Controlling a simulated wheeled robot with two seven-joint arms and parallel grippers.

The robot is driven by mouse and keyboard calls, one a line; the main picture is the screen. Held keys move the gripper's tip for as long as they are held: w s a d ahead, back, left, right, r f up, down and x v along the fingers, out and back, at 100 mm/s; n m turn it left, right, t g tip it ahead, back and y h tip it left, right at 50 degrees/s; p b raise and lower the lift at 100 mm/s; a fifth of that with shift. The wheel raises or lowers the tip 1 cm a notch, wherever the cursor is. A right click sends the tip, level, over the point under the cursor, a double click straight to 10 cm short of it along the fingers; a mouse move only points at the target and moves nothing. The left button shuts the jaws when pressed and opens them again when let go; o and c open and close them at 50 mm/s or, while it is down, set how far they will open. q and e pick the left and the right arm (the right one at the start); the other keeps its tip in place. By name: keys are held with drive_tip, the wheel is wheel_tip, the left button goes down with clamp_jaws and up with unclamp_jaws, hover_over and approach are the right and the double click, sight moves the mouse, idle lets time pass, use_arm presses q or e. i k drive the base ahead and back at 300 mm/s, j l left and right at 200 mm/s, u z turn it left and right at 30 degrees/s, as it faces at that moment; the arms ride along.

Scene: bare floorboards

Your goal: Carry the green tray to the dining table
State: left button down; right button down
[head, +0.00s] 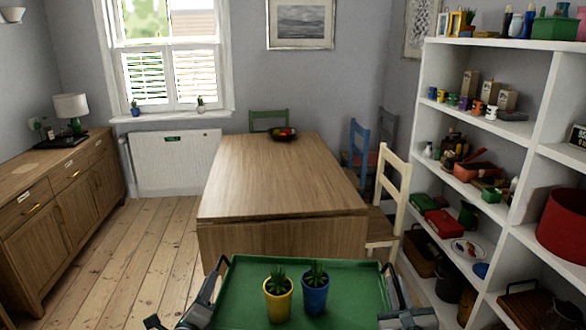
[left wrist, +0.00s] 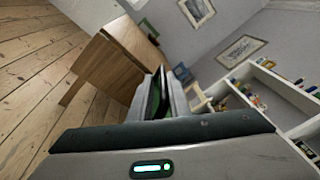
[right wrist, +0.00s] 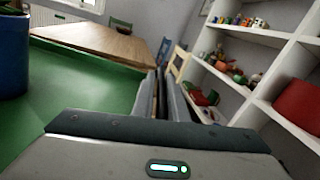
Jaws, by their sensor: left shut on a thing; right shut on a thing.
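The green tray (head: 347,285) is held level at the bottom of the head view, with a yellow pot plant (head: 278,299) and a blue pot plant (head: 315,294) upright on it. My left gripper (head: 215,285) is shut on the tray's left edge; it also shows in the left wrist view (left wrist: 160,95). My right gripper (head: 388,290) is shut on the tray's right edge; it also shows in the right wrist view (right wrist: 158,95). The wooden dining table (head: 270,185) stands straight ahead, just beyond the tray. A dark bowl (head: 283,135) with fruit sits at its far end.
A cream chair (head: 390,195) and a blue chair (head: 358,150) stand at the table's right side; a green chair (head: 268,119) is at the far end. White shelves (head: 535,130) line the right. A wooden sideboard (head: 65,215) stands left. Floorboards (head: 150,250) left of the table are clear.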

sight(280, 177)
drive_tip(key=i, duration=3.4)
drive_tip(key=u, duration=0.35)
